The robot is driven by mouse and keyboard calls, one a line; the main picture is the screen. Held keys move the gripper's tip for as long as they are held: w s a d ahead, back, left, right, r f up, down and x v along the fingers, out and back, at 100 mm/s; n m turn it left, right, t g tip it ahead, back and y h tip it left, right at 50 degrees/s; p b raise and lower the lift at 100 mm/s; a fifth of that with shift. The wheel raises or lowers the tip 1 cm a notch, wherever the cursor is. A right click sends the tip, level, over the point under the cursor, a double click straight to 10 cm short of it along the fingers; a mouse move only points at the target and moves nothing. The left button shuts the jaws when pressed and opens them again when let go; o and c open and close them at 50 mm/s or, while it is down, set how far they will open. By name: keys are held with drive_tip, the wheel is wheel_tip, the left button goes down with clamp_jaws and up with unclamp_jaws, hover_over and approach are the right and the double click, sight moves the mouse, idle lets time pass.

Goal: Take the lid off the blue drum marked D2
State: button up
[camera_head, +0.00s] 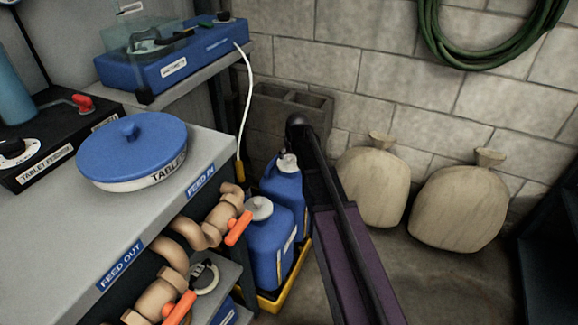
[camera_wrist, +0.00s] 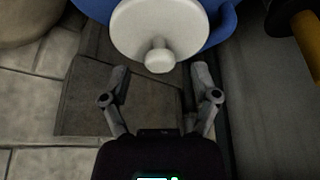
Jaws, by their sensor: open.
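Two blue drums with pale lids stand in the head view: a nearer one (camera_head: 268,245) with a grey-white lid (camera_head: 259,208), and one behind it (camera_head: 290,194) with a knobbed lid (camera_head: 287,163). No D2 mark is readable on either. In the wrist view, a round white lid (camera_wrist: 160,22) with a knob (camera_wrist: 160,60) covers a blue drum (camera_wrist: 223,24). My gripper (camera_wrist: 159,78) is open and empty, its two fingers pointing towards the lid, one to each side of the knob. I cannot make out my gripper in the head view.
The drums stand in a yellow tray (camera_head: 270,304). Left is a grey bench (camera_head: 55,240) with a blue-lidded tablet pot (camera_head: 135,150); pipes with orange handles (camera_head: 238,228) jut out beside the drums. Two sacks (camera_head: 372,185) lean by the block wall; a white cable (camera_head: 247,95) hangs behind.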

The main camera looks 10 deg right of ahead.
drive_tip(key=shift+b+x, duration=0.65)
drive_tip(key=shift+x, duration=0.4)
clamp_jaws()
